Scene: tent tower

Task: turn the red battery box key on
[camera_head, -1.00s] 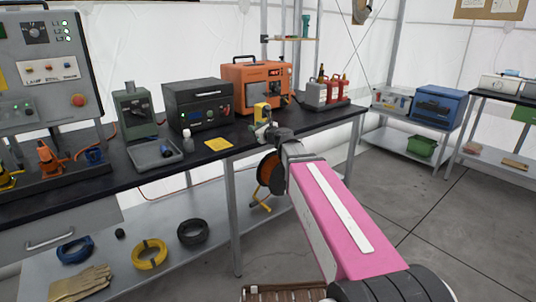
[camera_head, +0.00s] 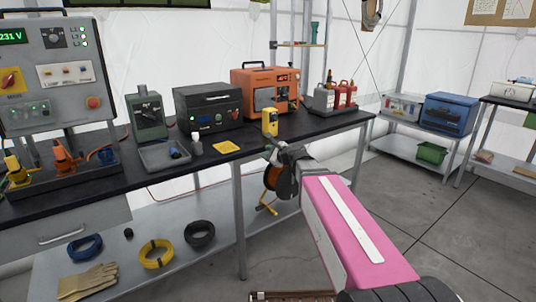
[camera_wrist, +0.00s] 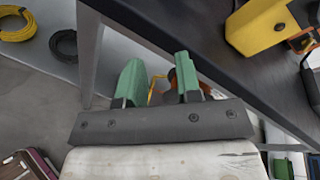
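A black box (camera_head: 208,107) with a small lit display and a red knob-like spot on its front stands on the dark workbench, left of the orange unit. I cannot tell for sure that it is the battery box, and no key can be made out. My gripper (camera_wrist: 160,82) shows two green fingers spread apart with nothing between them. It is at the bench's front edge, right of and nearer than the black box. In the head view, my pink arm reaches up to it from the lower right.
A yellow device (camera_head: 270,122) stands on the bench (camera_head: 310,126) close to my gripper. An orange unit (camera_head: 266,88) stands behind. A grey tray (camera_head: 165,155), a small white bottle (camera_head: 197,146) and a yellow pad (camera_head: 226,147) lie in front of the black box. An orange reel (camera_head: 272,177) is below.

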